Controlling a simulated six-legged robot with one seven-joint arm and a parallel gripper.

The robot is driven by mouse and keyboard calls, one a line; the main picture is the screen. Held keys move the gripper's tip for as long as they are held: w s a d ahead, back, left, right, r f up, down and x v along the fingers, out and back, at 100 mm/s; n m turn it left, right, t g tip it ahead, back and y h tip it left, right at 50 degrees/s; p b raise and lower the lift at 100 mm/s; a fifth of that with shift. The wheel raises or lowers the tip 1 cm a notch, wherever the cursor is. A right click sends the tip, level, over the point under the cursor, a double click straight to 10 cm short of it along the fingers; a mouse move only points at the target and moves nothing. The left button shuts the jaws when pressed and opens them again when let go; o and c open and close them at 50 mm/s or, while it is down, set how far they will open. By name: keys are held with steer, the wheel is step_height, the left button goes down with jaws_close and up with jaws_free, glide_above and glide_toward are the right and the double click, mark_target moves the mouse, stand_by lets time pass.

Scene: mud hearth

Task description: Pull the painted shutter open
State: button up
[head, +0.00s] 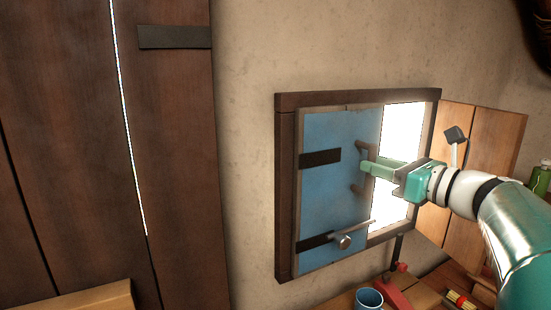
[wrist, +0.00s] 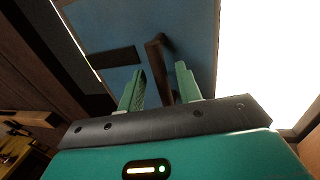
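The blue painted shutter (head: 328,190) covers the left part of the window opening, with dark metal straps across it. Its dark bar handle (head: 358,188) stands near the shutter's right edge. The handle also shows in the wrist view (wrist: 155,55), with its lower part running down between my fingers. My gripper (head: 372,168) is at the handle, coming from the right. In the wrist view my green fingers (wrist: 160,88) are apart, one on each side of the handle, with gaps visible. The head view hides part of the handle behind my fingers.
A plain wooden leaf (head: 485,140) stands swung out on the right, behind my arm. A rod with a round metal knob (head: 343,241) crosses the shutter's lower part. A blue mug (head: 369,298) and a red object (head: 396,292) are below the window. A dark plank door (head: 70,150) is left.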

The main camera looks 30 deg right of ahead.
steer(key=shift+x, duration=1.15)
steer(key=shift+c, duration=0.4)
jaws_close()
